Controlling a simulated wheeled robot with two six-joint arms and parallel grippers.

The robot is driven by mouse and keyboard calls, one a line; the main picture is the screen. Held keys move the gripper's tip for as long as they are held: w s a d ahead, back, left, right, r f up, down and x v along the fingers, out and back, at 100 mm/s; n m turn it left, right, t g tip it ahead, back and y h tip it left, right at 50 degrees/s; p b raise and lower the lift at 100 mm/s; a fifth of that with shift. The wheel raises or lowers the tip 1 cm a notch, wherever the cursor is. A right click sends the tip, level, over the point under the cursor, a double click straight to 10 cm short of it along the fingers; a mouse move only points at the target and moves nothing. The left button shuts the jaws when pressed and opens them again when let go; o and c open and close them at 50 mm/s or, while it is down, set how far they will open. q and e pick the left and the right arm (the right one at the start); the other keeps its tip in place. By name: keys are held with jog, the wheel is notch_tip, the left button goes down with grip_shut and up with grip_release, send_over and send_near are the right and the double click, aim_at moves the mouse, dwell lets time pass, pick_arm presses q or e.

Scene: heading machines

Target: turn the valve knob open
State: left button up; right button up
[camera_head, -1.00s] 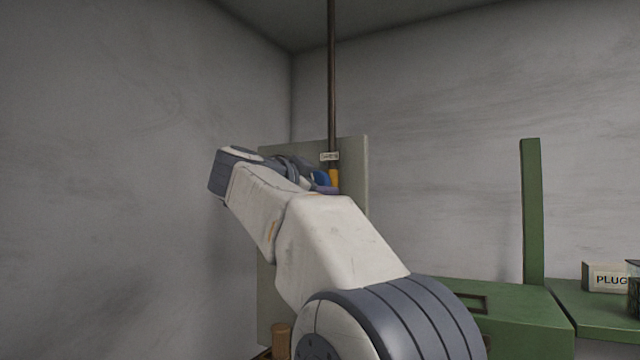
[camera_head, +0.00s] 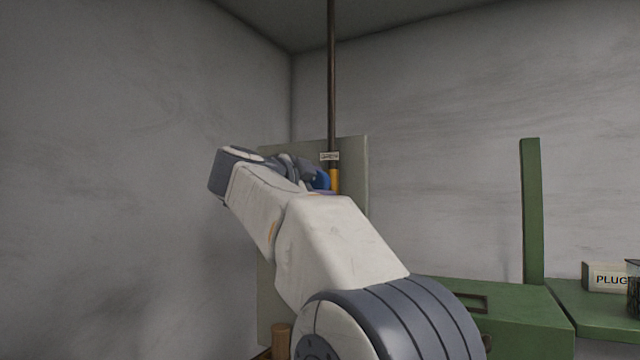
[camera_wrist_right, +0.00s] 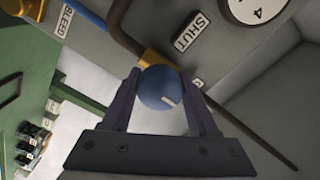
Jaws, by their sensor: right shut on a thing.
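The valve knob is a round blue knob (camera_wrist_right: 158,88) with a short white mark, seen in the right wrist view on a yellow fitting (camera_wrist_right: 150,57) of a dark pipe. The mark sits on the knob's lower right, away from the SHUT label (camera_wrist_right: 190,32). My right gripper (camera_wrist_right: 161,82) is shut on the knob, one dark finger on each side. In the head view the blue knob (camera_head: 322,180) shows small beside the yellow fitting (camera_head: 335,180), and my right arm hides most of the gripper. My left gripper is out of view.
A grey panel (camera_head: 353,215) stands in the corner behind the vertical pipe (camera_head: 332,85). A green bench (camera_head: 530,320) with an upright post (camera_head: 531,210) and a PLUG box (camera_head: 604,278) stands at right.

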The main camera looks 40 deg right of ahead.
jog(key=o, duration=1.4)
jog(key=shift+a, duration=0.1)
jog(key=shift+s+a, duration=0.1)
jog(key=shift+a, duration=0.15)
jog(key=b+v, duration=0.4)
jog(key=v, duration=0.5)
jog(key=shift+s+a, duration=0.2)
jog(key=shift+a, duration=0.15)
